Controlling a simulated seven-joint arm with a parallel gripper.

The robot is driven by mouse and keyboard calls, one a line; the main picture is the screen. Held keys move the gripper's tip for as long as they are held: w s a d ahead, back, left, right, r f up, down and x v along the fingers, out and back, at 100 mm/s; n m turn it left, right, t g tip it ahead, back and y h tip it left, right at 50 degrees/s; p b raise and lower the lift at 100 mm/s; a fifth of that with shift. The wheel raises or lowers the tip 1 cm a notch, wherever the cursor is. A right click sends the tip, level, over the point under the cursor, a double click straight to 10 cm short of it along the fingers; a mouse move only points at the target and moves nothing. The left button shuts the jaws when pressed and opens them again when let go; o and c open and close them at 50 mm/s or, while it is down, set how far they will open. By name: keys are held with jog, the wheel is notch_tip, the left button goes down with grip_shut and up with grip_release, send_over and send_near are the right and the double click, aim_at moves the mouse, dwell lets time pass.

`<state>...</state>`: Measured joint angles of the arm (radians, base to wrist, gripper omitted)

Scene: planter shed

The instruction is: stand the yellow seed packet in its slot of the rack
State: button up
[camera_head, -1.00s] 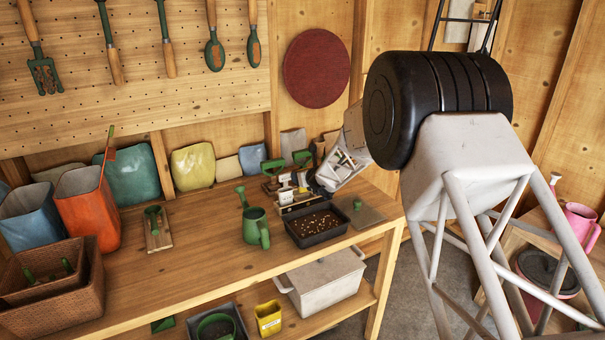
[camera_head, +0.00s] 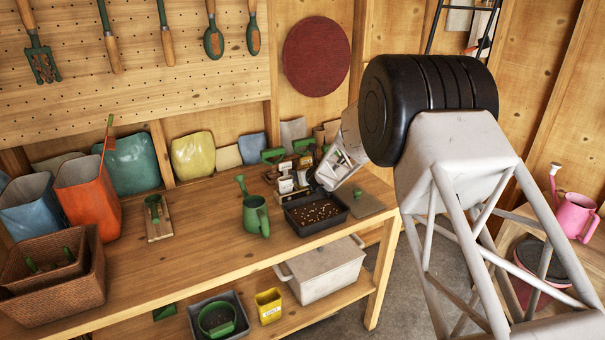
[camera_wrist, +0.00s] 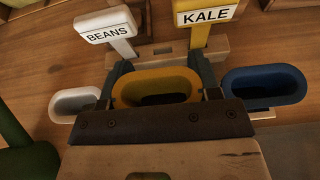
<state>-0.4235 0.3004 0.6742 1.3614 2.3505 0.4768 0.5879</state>
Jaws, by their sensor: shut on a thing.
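My gripper (camera_wrist: 161,76) has its two dark fingers on either side of a yellow oval-rimmed thing (camera_wrist: 178,74), which I take to be the yellow seed packet. In the wrist view it lies between a white oval rim (camera_wrist: 75,101) and a blue oval rim (camera_wrist: 262,83). A dark brown bar with screws hides its lower part, so I cannot tell whether it sits in a slot. In the head view the gripper (camera_head: 337,167) is at the back right of the bench, beside small labelled things; the packet is not clear there.
A white BEANS label (camera_wrist: 107,30) and a yellow KALE label (camera_wrist: 207,13) stand just beyond the fingers. In the head view a dark soil tray (camera_head: 316,227) and a green watering can (camera_head: 256,215) stand close in front.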

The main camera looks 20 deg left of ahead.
jog(key=o, duration=1)
jog(key=shift+s+d+r, duration=0.1)
jog(key=shift+s+d, duration=0.05)
jog(key=shift+v, duration=3.65)
jog(key=shift+r, duration=0.15)
